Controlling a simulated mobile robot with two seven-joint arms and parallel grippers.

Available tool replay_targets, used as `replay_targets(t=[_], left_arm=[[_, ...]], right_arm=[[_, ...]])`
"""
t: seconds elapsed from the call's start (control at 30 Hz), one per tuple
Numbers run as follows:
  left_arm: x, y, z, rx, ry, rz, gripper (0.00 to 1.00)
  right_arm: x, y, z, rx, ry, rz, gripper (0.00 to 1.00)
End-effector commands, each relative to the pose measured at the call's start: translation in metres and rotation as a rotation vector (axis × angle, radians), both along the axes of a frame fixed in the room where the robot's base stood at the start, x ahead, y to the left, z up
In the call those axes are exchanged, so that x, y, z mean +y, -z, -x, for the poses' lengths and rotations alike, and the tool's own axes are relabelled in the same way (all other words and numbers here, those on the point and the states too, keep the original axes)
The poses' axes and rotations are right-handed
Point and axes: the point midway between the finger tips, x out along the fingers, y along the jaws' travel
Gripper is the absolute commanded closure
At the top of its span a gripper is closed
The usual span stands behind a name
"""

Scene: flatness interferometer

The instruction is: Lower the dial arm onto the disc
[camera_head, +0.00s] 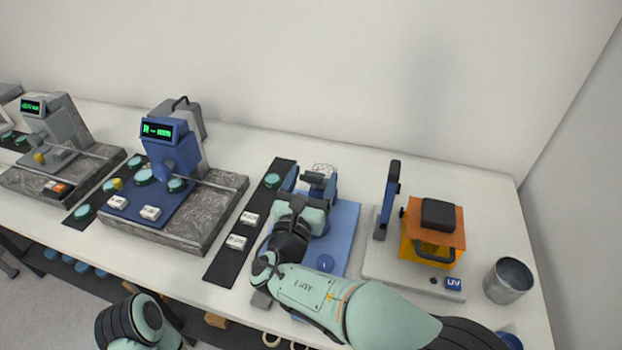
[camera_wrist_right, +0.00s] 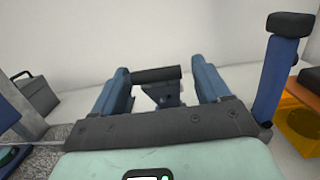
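My right gripper (camera_head: 311,182) is over the far part of the blue mat, its two blue fingers apart. Between them is a dark crossbar on a dark post, which looks like the dial arm (camera_wrist_right: 156,74); it also shows in the head view (camera_head: 318,177). The fingers stand on either side of it, and I cannot tell whether they touch it. A pale round face with markings (camera_head: 323,168) shows just behind. No disc shows under the dark post; my gripper and arm hide that spot. My left gripper is out of view; only part of my left arm shows at the bottom.
The blue mat (camera_head: 345,222) has a blue knob (camera_head: 325,262). A black strip (camera_head: 226,262) with white blocks and a teal disc (camera_head: 272,181) lies left. Right are a blue upright post (camera_head: 388,200), an orange UV box (camera_head: 430,225) and a metal cup (camera_head: 508,281). Instruments stand left.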

Motion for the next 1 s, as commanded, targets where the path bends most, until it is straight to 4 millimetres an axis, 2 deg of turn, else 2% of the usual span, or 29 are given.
replay_targets(t=[0.2, 0.33, 0.7, 0.83, 1.0], left_arm=[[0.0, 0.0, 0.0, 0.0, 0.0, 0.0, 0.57], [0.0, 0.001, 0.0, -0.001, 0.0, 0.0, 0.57], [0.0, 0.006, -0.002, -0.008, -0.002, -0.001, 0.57], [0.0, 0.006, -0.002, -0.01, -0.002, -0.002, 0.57], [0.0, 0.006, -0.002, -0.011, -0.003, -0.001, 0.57]], right_arm=[[0.002, -0.003, 0.002, -0.007, -0.003, -0.003, 0.24], [0.006, -0.002, 0.014, -0.007, -0.005, -0.003, 0.24], [0.031, 0.009, 0.089, -0.004, -0.006, -0.002, 0.24], [0.037, 0.012, 0.109, -0.004, -0.003, -0.002, 0.24], [0.041, 0.014, 0.123, -0.002, -0.001, -0.001, 0.24]])
